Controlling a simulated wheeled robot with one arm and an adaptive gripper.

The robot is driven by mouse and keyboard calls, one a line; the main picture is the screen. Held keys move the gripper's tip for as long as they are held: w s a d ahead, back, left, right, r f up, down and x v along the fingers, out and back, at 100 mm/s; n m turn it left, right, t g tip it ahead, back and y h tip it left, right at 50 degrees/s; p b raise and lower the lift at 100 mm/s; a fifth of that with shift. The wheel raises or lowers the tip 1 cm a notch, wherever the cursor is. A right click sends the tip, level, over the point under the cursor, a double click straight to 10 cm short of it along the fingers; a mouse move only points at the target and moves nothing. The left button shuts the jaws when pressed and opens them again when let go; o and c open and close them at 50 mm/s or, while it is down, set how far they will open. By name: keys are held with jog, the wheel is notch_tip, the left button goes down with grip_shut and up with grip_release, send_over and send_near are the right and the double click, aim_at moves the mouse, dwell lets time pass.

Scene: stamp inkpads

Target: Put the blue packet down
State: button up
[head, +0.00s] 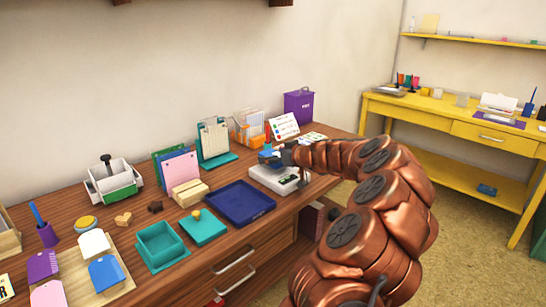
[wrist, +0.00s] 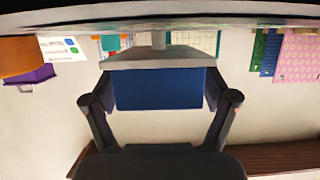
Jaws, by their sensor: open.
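The blue packet (wrist: 158,88) is between the two fingers of my gripper (wrist: 160,100) in the wrist view, which looks upside down. The packet meets the grey plate (wrist: 158,57) of the scale and appears to rest on it. My fingers are open, one at each side of the packet; whether they touch it is hard to tell. In the head view my gripper (head: 279,155) is over the white scale (head: 277,179), with the blue packet (head: 265,154) showing at its tip.
A dark blue tray (head: 240,203) lies left of the scale. An orange file holder (head: 247,127), a white card (head: 284,127) and a purple box (head: 298,106) stand behind. Teal trays (head: 161,245) and a pink clipboard (head: 181,168) are further left.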

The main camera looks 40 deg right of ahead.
jog(key=shift+r, duration=0.1)
jog(key=shift+r, duration=0.1)
jog(key=v, duration=1.2)
jog(key=shift+a, duration=0.1)
